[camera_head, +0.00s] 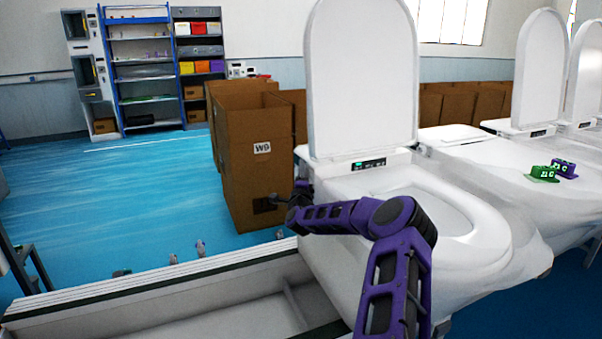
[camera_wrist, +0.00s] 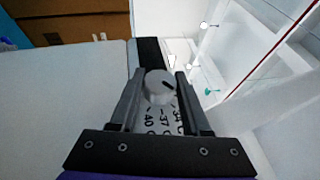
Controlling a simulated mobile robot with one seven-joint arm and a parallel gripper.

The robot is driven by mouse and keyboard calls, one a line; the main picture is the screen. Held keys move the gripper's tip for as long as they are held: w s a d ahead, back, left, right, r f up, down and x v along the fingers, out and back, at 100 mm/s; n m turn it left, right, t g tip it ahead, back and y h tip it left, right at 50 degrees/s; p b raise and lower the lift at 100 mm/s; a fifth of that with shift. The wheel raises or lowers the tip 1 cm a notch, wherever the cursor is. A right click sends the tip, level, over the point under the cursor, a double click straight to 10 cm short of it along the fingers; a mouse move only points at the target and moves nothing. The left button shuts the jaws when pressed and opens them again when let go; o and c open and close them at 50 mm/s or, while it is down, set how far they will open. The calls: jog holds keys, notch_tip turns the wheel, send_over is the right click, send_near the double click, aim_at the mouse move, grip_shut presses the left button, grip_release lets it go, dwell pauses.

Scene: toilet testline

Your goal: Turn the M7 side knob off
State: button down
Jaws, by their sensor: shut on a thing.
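The side knob (camera_wrist: 160,86) shows in the wrist view as a round pale grey knob with a short dark mark pointing to the upper right. The fingers of my gripper (camera_wrist: 157,84) are on either side of it, shut on it. Below the knob a white dial plate (camera_wrist: 160,119) carries 40, 37 and 34. In the head view my gripper (camera_head: 291,197) is at the left side of the nearest white toilet (camera_head: 340,190), whose lid (camera_head: 360,80) stands up. The knob is hidden there. A small display (camera_head: 368,164) on this toilet is lit. I cannot read an M7 label.
A cardboard box marked W9 (camera_head: 250,185) stands behind my gripper. A pale conveyor frame (camera_head: 200,303) runs below the toilet. More toilets stand to the right, one with green (camera_head: 543,174) and purple (camera_head: 565,168) parts on it. Blue floor is open at left.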

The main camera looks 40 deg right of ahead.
jog(key=shift+r, duration=0.15)
jog(key=shift+r+n+g+y+p, duration=0.25)
jog(key=shift+n+g+y+p, duration=0.25)
jog(key=shift+p, duration=0.75)
jog(key=g+p, duration=0.1)
jog(key=y+p, duration=0.1)
jog(key=p, duration=0.1)
jog(key=shift+r+n+g, duration=0.25)
jog(key=shift+n+g, duration=0.05)
jog(key=shift+g, duration=0.1)
jog(key=shift+w+f+n+g+y+p, duration=0.1)
jog(key=shift+f+n+g+y+p, duration=0.2)
jog(key=shift+g+y+p, duration=0.45)
jog(key=shift+f+g+p, duration=0.1)
jog(key=shift+g+p, duration=0.35)
jog(key=shift+g, duration=0.1)
jog(key=shift+f+n+g+y, duration=0.1)
jog(key=shift+n+g+y, duration=0.15)
jog(key=shift+n+g, duration=0.05)
jog(key=shift+c, duration=1.8)
grip_release()
